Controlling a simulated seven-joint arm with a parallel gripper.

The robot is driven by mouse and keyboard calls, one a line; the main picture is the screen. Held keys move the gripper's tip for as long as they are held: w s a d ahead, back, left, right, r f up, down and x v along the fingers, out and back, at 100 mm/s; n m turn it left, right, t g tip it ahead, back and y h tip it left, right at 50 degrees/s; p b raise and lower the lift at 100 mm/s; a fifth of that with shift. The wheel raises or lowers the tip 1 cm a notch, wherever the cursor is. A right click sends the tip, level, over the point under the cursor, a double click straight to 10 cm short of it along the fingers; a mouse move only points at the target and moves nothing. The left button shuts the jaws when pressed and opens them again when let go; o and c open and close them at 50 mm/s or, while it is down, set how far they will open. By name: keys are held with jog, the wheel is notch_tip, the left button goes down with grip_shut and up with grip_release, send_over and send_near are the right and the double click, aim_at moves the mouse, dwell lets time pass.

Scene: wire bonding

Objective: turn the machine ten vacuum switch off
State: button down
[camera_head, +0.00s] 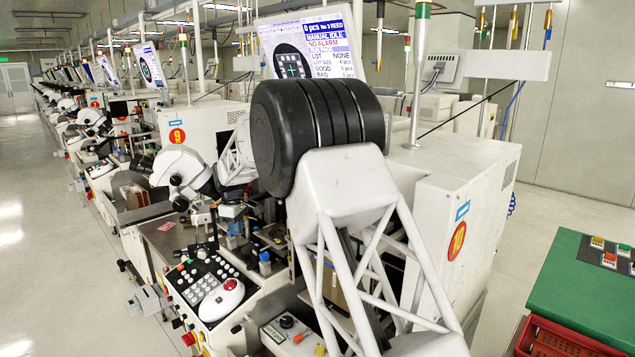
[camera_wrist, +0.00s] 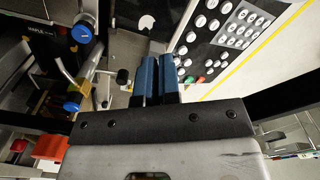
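Machine ten (camera_head: 490,215) stands at the right in the head view, with a red round "10" label on its white side. My arm covers much of its front. I cannot make out which part is its vacuum switch, or its position. In the wrist view, my gripper (camera_wrist: 158,76) has two blue fingers close together, with only a thin dark gap and nothing seen between them. The fingertips are beside a black control panel (camera_wrist: 197,62) with white round buttons; I cannot tell whether they touch anything. In the head view, my gripper is hidden behind my arm.
A metal lever with a black knob (camera_wrist: 122,76) is just left of the fingers. Blue knobs (camera_wrist: 82,33) and a red block (camera_wrist: 50,147) are farther left. Machine nine (camera_head: 195,125) stands left of machine ten. A green-topped cabinet (camera_head: 575,285) is at the right, with bare floor behind it.

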jog(key=shift+s+d+f, duration=0.1)
jog(key=shift+d+f, duration=0.15)
jog(key=shift+f, duration=0.35)
jog(key=shift+d+f, duration=0.25)
jog(key=shift+f, duration=0.35)
jog(key=shift+r, duration=0.1)
jog(key=shift+d+r, duration=0.1)
jog(key=shift+r, duration=0.35)
notch_tip(320, 180, up, 6)
jog(key=shift+a, duration=0.25)
jog(key=shift+r, duration=0.15)
jog(key=shift+w+r, duration=0.1)
jog(key=shift+w, duration=0.25)
jog(key=shift+w+a+r, duration=0.15)
jog(key=shift+w+r, duration=0.2)
jog(key=shift+w, duration=0.1)
